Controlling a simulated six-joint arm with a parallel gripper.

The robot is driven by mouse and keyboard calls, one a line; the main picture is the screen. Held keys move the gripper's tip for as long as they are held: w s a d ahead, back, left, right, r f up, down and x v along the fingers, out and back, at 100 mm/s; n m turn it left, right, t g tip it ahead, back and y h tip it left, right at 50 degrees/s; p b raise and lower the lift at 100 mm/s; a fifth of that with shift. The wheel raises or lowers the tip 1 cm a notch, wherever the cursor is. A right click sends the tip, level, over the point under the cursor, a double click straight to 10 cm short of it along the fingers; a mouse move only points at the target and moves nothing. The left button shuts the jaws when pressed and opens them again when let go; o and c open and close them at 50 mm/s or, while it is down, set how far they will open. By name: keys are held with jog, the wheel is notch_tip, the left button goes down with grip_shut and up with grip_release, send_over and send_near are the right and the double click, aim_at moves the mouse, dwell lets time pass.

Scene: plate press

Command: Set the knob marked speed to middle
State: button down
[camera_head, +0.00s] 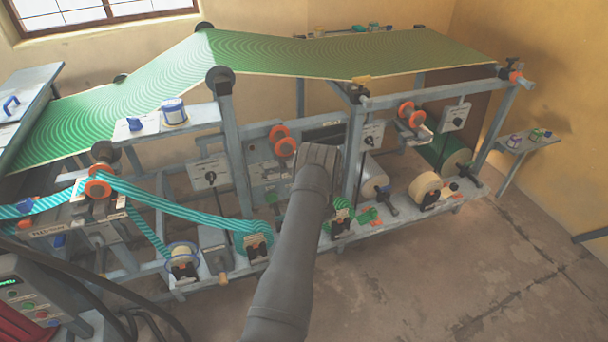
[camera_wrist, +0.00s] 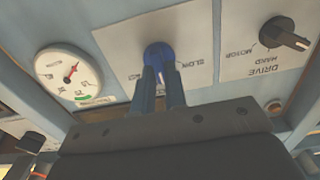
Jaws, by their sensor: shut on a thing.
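A blue knob (camera_wrist: 158,52) sits on a pale label plate (camera_wrist: 118,42) in the wrist view. The word SLOW shows upside down to its right, with another mark, too small to read, to its lower left. The word speed is not visible. My gripper (camera_wrist: 163,78) has its two fingers closed on the knob from below in the picture. I cannot tell which setting the knob points to. In the head view my arm reaches to the middle of the machine frame, and its end hides the knob and the fingers.
A round gauge (camera_wrist: 72,72) with a red needle is left of the knob. A black knob (camera_wrist: 285,35) marked DRIVE, with MOTOR and HAND, is on the plate to the right. Rollers, reels and a green patterned web (camera_head: 140,85) surround the arm. Floor at the front right (camera_head: 470,270) is clear.

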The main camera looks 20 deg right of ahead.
jog(key=c, duration=1.5)
grip_release()
jog(key=shift+o, duration=0.2)
jog(key=s, duration=1.7)
jog(key=shift+s, duration=0.25)
jog(key=w, duration=1.7)
jog(key=shift+w, duration=0.25)
jog(key=shift+s, duration=0.1)
